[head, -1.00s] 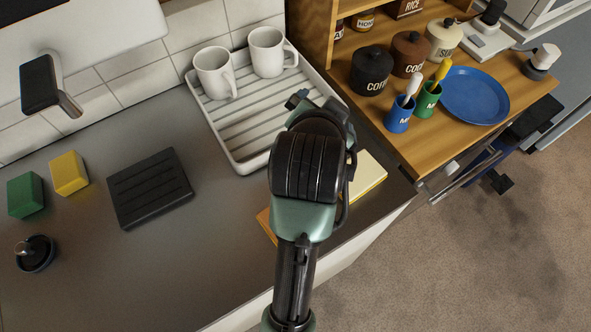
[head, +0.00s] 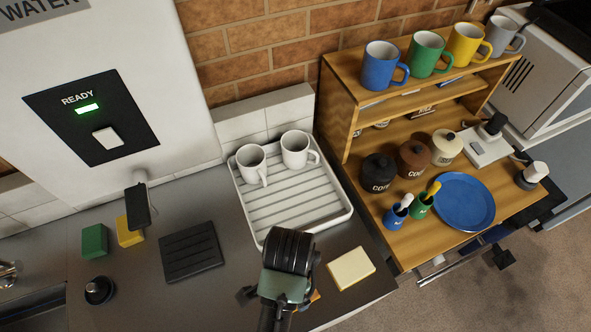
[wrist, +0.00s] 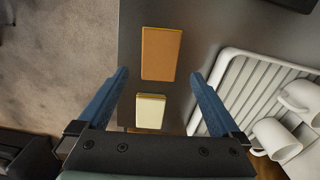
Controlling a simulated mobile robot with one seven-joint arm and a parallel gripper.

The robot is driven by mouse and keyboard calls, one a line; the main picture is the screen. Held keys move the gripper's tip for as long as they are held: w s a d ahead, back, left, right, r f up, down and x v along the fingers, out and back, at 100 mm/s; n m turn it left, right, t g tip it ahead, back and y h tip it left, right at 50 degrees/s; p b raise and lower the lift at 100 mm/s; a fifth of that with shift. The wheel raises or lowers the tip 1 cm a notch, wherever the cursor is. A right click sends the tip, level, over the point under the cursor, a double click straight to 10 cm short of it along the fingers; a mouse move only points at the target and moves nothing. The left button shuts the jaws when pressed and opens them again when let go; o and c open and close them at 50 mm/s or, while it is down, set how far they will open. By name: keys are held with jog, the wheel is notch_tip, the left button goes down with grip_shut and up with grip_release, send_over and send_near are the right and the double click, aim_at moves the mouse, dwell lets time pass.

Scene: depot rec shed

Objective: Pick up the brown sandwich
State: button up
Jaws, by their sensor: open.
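The brown sandwich (wrist: 161,53) is a flat orange-brown slab on the dark grey counter in the wrist view. In the head view my arm hides most of it; only a sliver of brown (head: 315,296) shows. My gripper (wrist: 160,74) is open and empty above the counter, its blue fingers spread. In the wrist view the brown sandwich lies between and just beyond the fingertips. A pale cream sandwich (wrist: 150,111) lies apart from it, between the fingers in that view; it also shows in the head view (head: 351,269).
A white drying rack (head: 337,219) with two white mugs (head: 251,165) stands close behind the sandwiches. A black ridged mat (head: 190,252), green and yellow sponges lie left. A wooden shelf unit with canisters and a blue plate (head: 463,202) is right. The counter's front edge is near.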

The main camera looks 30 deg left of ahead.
notch_tip(320, 180, down, 5)
jog(key=shift+w+d+f+p, duration=0.15)
jog(key=shift+f+p, duration=0.3)
jog(key=shift+f, duration=0.9)
jog(key=shift+w+d+f+p, duration=0.15)
jog(key=shift+f+p, duration=0.25)
jog(key=shift+f, duration=0.95)
jog(key=shift+a, duration=0.1)
jog(key=c, duration=0.7)
jog(key=shift+r, duration=0.1)
